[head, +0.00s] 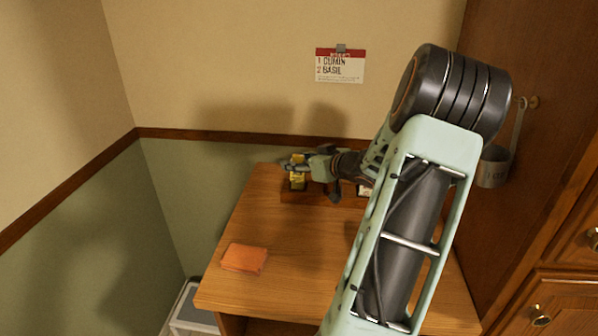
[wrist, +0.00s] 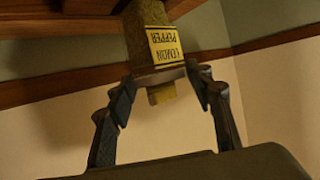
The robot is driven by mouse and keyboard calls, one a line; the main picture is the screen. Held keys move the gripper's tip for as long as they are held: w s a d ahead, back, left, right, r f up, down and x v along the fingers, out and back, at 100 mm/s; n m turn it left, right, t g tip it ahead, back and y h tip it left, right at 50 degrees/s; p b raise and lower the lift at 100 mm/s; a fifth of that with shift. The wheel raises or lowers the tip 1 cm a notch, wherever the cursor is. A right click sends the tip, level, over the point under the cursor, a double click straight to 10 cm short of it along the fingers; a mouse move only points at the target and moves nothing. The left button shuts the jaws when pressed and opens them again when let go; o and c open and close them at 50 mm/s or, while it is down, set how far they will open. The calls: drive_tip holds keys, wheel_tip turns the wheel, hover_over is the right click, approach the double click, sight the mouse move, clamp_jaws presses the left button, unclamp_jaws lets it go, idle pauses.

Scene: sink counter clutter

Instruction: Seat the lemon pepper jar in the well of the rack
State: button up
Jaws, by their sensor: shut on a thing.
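The lemon pepper jar (wrist: 148,32) has a yellow label and shows upside down in the wrist view. My gripper (wrist: 162,86) is shut on it near its pale, yellow-topped lid end, one finger on each side. In the head view my gripper (head: 297,165) holds the jar (head: 297,183) at the left part of the dark wooden rack (head: 318,197), at the back of the counter. Wood shows beside the jar's lower end at the top of the wrist view. The well is hidden, so I cannot tell whether the jar's base is inside it or above it.
An orange block or cloth (head: 245,258) lies at the counter's front left. A pale label (head: 365,191) shows at the rack's right, partly behind my arm. A card (head: 340,66) reading cumin and basil hangs on the wall. A tall wooden cabinet (head: 545,130) stands right.

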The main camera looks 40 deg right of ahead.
drive_tip(key=shift+f, duration=1.4)
drive_tip(key=shift+f, duration=0.2)
drive_tip(key=o, duration=1.2)
drive_tip(key=shift+s, duration=0.1)
drive_tip(key=shift+o, duration=0.2)
drive_tip(key=shift+r, duration=0.1)
drive_tip(key=shift+r, duration=0.2)
drive_tip(key=v, duration=1.2)
drive_tip(key=shift+p, duration=0.45)
